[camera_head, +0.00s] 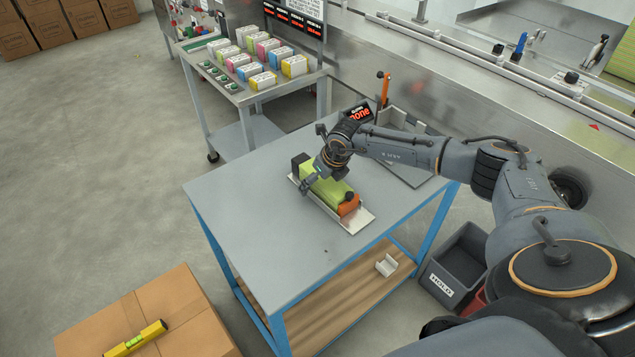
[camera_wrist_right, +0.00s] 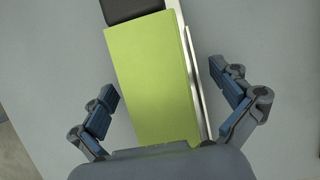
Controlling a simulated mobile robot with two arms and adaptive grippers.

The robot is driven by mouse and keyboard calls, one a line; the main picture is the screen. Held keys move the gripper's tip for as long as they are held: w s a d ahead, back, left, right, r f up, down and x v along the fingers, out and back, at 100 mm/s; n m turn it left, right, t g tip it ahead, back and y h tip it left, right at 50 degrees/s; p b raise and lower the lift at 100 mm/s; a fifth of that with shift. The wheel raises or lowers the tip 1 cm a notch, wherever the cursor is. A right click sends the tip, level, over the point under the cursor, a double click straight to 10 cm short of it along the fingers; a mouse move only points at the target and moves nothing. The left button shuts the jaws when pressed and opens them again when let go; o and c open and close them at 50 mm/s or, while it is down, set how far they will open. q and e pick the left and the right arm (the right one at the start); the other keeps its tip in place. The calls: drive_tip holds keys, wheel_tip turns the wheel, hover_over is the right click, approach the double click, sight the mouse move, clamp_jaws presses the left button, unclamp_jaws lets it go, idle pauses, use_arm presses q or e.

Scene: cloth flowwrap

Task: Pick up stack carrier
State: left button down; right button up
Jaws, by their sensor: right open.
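The stack carrier (camera_head: 358,219) is a pale metal tray on the grey table. It holds a lime-green stack (camera_head: 325,187) with an orange block (camera_head: 348,206) at its near end and a dark block at its far end. In the right wrist view the green stack (camera_wrist_right: 155,80) lies between the fingers, with the carrier's metal edge (camera_wrist_right: 198,90) along its right side. My right gripper (camera_head: 318,181) is over the carrier's far half. Its fingers (camera_wrist_right: 168,108) are open, one on each side, with gaps to the stack. My left gripper is not in view.
The grey table (camera_head: 250,225) is clear to the left and in front of the carrier. A metal tray and a sign (camera_head: 360,112) stand behind my right arm. A cart (camera_head: 235,85) with coloured packs is at the back. A cardboard box (camera_head: 150,320) with a yellow level is front left.

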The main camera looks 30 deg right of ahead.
drive_tip(key=shift+f, duration=0.25)
idle(0.4)
drive_tip(key=c, duration=1.3)
drive_tip(key=shift+c, duration=0.4)
drive_tip(key=shift+r, duration=0.15)
